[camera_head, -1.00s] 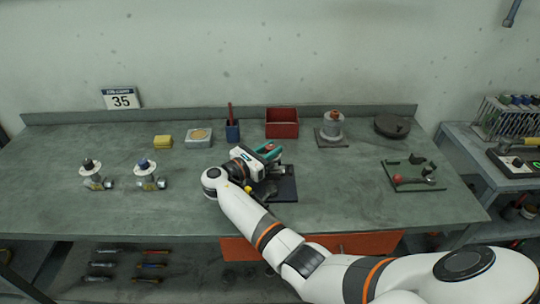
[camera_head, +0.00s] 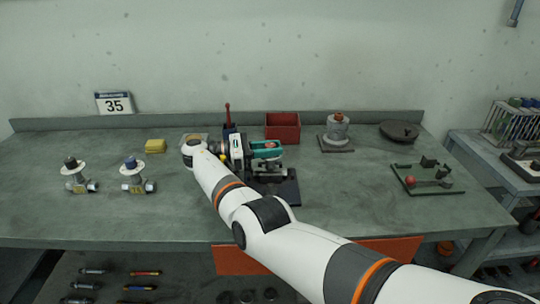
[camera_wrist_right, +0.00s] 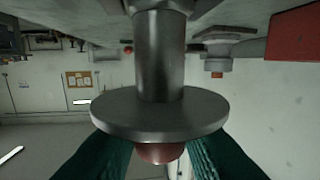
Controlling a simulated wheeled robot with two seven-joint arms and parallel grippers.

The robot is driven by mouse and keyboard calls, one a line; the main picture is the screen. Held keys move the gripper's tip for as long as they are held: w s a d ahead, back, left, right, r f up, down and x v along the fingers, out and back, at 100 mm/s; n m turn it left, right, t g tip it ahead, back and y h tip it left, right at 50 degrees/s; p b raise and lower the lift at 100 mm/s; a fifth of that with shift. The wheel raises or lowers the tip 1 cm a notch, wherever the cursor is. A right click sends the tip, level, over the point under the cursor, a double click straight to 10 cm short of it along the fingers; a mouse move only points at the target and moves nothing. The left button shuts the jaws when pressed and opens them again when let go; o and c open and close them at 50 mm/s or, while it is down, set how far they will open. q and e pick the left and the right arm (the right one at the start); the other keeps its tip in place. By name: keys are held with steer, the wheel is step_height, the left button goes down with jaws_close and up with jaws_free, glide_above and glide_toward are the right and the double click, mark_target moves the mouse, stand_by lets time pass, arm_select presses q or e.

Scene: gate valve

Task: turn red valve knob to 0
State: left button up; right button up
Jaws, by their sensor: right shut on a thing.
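The valve with the red knob stands on a dark base plate (camera_head: 284,190) at the middle of the bench. My right gripper (camera_head: 266,151) reaches it from the left side, its teal fingers at the top of the valve. In the right wrist view, a grey disc (camera_wrist_right: 160,112) on a metal stem (camera_wrist_right: 160,55) fills the middle. The red knob (camera_wrist_right: 162,153) shows at the disc's end, between the two teal fingers (camera_wrist_right: 162,160), which are shut on it. Any dial marking or number is hidden or too small to read. My left gripper is out of view.
Two small valves (camera_head: 76,175) (camera_head: 134,176) stand at the left. A yellow block (camera_head: 155,146), a red bin (camera_head: 282,126) and a grey part with an orange top (camera_head: 337,132) stand along the back. A green plate (camera_head: 425,180) lies at the right.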

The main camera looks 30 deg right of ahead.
stand_by(0.3)
steer(key=o, duration=1)
